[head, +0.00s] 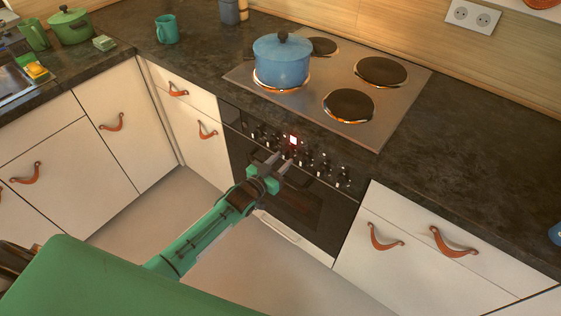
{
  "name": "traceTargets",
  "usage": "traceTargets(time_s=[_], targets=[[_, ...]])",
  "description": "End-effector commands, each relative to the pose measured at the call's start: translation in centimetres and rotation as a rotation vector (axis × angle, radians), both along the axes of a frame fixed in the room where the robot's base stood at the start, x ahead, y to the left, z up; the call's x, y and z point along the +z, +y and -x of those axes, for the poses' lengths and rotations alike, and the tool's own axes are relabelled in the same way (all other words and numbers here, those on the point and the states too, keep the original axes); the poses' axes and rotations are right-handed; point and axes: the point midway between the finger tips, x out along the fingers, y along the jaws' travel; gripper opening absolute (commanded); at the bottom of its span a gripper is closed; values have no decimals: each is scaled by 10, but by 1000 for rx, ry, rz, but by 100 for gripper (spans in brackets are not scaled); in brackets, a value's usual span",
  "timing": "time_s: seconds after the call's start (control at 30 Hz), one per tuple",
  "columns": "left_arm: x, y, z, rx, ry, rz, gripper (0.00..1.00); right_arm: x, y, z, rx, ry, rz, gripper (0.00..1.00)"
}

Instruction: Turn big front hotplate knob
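The oven front has a row of small dark knobs with pale marks (312,165) below the counter edge, on both sides of a red-lit display (293,140). Which knob belongs to the big front hotplate cannot be told. The front right hotplate (348,105) is bare; the front left one is under a blue pot (281,64). My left gripper (279,161) is in front of the knob row, just below the display, with its two grey fingers apart and nothing seen between them. It hides part of the panel; contact with a knob cannot be told. My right gripper is out of view.
The oven door handle (277,226) is below my gripper. White drawers with leather pulls (384,237) flank the oven. A teal mug (166,29) and a green pot (70,26) stand left.

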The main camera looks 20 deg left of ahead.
Motion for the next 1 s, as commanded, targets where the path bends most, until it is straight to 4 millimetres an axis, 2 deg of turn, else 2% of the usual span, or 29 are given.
traceTargets(time_s=[0.13,0.27,0.7,1.0], targets=[[0,1,2,0,-1,0,34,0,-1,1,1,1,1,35],[0,5,12,1,-1,1,34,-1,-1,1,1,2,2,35],[-2,32,89,0,2,0,34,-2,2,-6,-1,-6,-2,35],[-1,45,124,0,1,0,34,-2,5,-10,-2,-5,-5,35]])
